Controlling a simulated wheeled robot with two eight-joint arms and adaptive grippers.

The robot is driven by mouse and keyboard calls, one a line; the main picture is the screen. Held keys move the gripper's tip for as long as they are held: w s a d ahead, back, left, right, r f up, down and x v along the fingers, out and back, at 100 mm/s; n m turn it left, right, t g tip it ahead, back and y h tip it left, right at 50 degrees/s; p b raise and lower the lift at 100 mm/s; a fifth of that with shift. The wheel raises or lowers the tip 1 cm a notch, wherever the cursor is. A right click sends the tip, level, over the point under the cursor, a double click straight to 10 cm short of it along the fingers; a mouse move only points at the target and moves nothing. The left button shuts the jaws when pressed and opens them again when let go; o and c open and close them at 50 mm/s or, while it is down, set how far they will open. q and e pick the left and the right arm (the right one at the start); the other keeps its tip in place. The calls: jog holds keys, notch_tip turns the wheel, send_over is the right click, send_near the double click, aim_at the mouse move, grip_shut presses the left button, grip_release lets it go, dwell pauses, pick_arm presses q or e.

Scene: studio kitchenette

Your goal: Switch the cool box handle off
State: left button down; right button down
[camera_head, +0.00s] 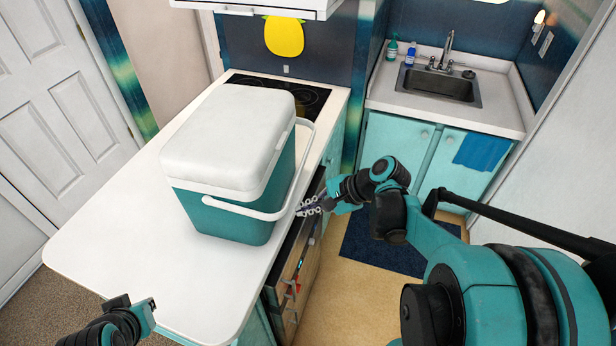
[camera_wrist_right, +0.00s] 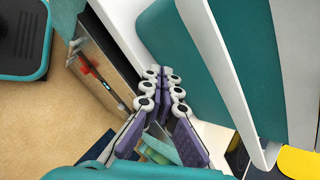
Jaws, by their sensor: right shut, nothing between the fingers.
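The cool box (camera_head: 240,170) is teal with a white lid (camera_head: 235,125) and stands on the white counter. It shows close up in the wrist view (camera_wrist_right: 170,45). Its white handle (camera_head: 262,215) is a long bail, swung down along the box's right side and front. In the wrist view the handle (camera_wrist_right: 225,75) runs down the right of my fingers. My right gripper (camera_head: 303,207) is shut and empty, just right of the handle near the counter edge. Its fingers (camera_wrist_right: 160,80) meet in the wrist view. Touch with the handle is unclear. Part of my left arm shows at bottom left; its fingers are not visible.
A black cooktop (camera_head: 308,100) is behind the box. A sink (camera_head: 440,85) stands at the back right. The counter's front left is clear.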

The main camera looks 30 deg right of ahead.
jog(key=w+d+r+m+t+y, duration=0.1)
jog(key=d+m+t+y, duration=0.2)
jog(key=d+m, duration=0.5)
jog(key=d+y, duration=0.1)
jog(key=d, duration=0.2)
jog(key=shift+d+m+t+y+p, duration=0.15)
jog(key=shift+m+t+y+p, duration=0.15)
jog(key=shift+m+y, duration=0.1)
jog(key=b+x, duration=0.2)
jog(key=x, duration=0.8)
jog(key=shift+d+r, duration=0.1)
jog(key=shift+r, duration=1.95)
jog(key=shift+s, duration=0.1)
